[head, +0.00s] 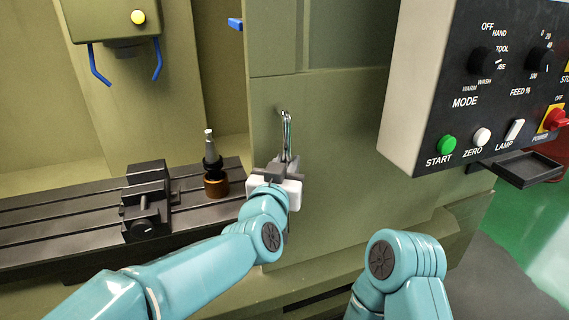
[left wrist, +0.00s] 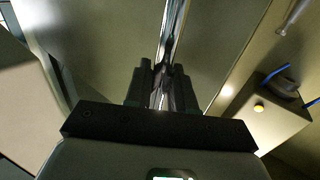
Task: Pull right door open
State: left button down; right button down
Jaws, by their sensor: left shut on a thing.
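The right door (head: 340,130) is an olive-green panel with a window in its upper part. Its handle (head: 285,118) is a shiny upright metal bar near the door's left edge. My left gripper (head: 284,158) is at the lower part of the handle and is shut on it. In the left wrist view the handle (left wrist: 175,28) runs down between the fingers of my left gripper (left wrist: 163,80). The opening to the left of the door shows the machine's inside. My right arm shows at the bottom of the head view, but its gripper is out of view.
A control panel (head: 480,90) juts out at the right, with a small dark shelf (head: 522,168) below it. Inside the machine are a slotted table (head: 60,222), a vise (head: 146,200) and a tool holder (head: 211,150) on a brown round base. Green floor is open at the far right.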

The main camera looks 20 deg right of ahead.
pick_arm(q)
jog(key=shift+f, duration=0.15)
jog(key=c, duration=1.1)
grip_release()
jog(key=b+v, duration=0.3)
jog(key=v, duration=1.3)
jog(key=shift+b, duration=0.4)
jog(key=shift+s+a, duration=0.1)
